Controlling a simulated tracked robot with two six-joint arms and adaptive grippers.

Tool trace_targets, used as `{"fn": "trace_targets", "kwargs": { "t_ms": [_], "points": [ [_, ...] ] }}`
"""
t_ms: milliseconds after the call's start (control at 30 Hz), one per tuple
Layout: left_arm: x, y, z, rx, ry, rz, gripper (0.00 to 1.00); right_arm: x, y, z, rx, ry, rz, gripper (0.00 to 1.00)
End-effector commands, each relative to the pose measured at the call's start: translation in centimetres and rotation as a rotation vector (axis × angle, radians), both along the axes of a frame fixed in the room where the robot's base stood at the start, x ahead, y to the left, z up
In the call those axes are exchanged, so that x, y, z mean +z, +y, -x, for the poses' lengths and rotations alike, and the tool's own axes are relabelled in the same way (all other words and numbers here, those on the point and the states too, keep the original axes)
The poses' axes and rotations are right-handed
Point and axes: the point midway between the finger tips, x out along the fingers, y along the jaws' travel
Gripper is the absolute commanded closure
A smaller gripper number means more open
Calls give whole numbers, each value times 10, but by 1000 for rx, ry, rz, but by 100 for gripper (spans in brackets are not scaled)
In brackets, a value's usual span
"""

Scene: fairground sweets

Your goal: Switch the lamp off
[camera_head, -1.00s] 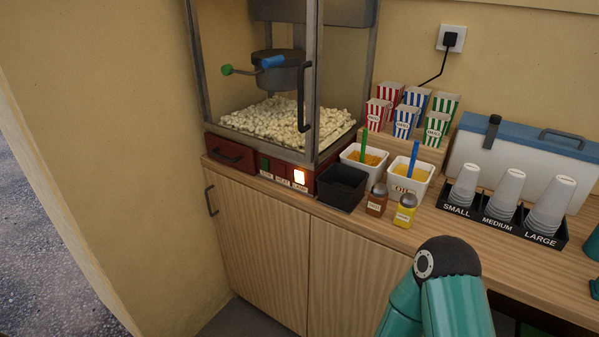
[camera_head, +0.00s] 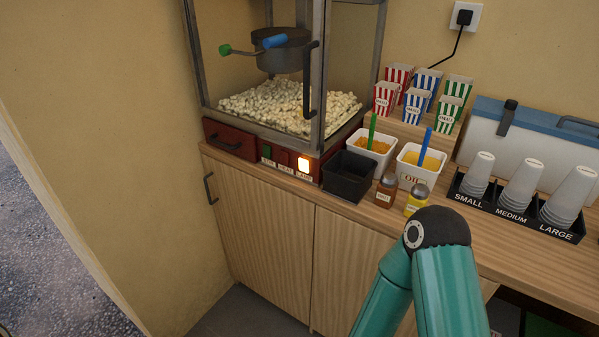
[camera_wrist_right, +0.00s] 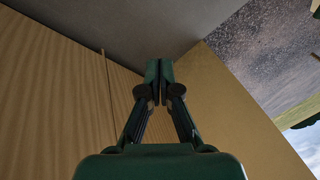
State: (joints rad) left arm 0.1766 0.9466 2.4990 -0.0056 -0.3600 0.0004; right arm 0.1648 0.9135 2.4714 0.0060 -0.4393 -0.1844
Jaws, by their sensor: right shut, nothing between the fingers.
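The popcorn machine (camera_head: 234,138) stands on the counter at the back wall. Its front panel has a row of switches above small labels. The lamp switch (camera_head: 303,165) at the right end glows bright. A green switch (camera_head: 266,151) and a dark red switch (camera_head: 284,157) sit to its left, both unlit. My right gripper (camera_wrist_right: 160,70) is shut and empty in the wrist view, with the cabinet front to its left and a tan wall to its right. It is not visible in the head view, where a teal arm link of mine shows at lower right. My left gripper is in neither view.
A black bin (camera_head: 349,176) stands just right of the panel. Two white tubs (camera_head: 419,170), a brown shaker (camera_head: 386,191) and a yellow shaker (camera_head: 416,200) stand beyond it. A cup holder (camera_head: 520,211) is farther right. A cabinet handle (camera_head: 209,189) juts out below the machine.

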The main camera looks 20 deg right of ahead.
Motion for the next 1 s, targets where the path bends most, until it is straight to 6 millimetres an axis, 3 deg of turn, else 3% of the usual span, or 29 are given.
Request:
{"fn": "trace_targets", "kwargs": {
  "t_ms": [133, 267, 400, 500, 600, 733, 833, 1000],
  "points": [
    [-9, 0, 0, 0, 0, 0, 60, 22, -10, -78, 218, -342, 147, 100],
    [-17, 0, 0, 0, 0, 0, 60, 70, -21, -156, 453, -697, 409, 100],
    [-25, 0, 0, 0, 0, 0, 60, 146, -33, -224, 663, -1008, 806, 100],
    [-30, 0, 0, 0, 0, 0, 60, 202, -42, -253, 758, -1139, 1107, 100],
    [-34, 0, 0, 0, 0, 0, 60, 249, -49, -268, 810, -1196, 1371, 100],
    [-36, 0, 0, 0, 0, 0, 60, 290, -55, -275, 836, -1205, 1606, 100],
    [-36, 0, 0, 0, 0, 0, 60, 304, -57, -276, 843, -1197, 1693, 100],
    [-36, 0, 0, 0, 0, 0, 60, 309, -58, -276, 848, -1191, 1722, 100]
  ]
}}
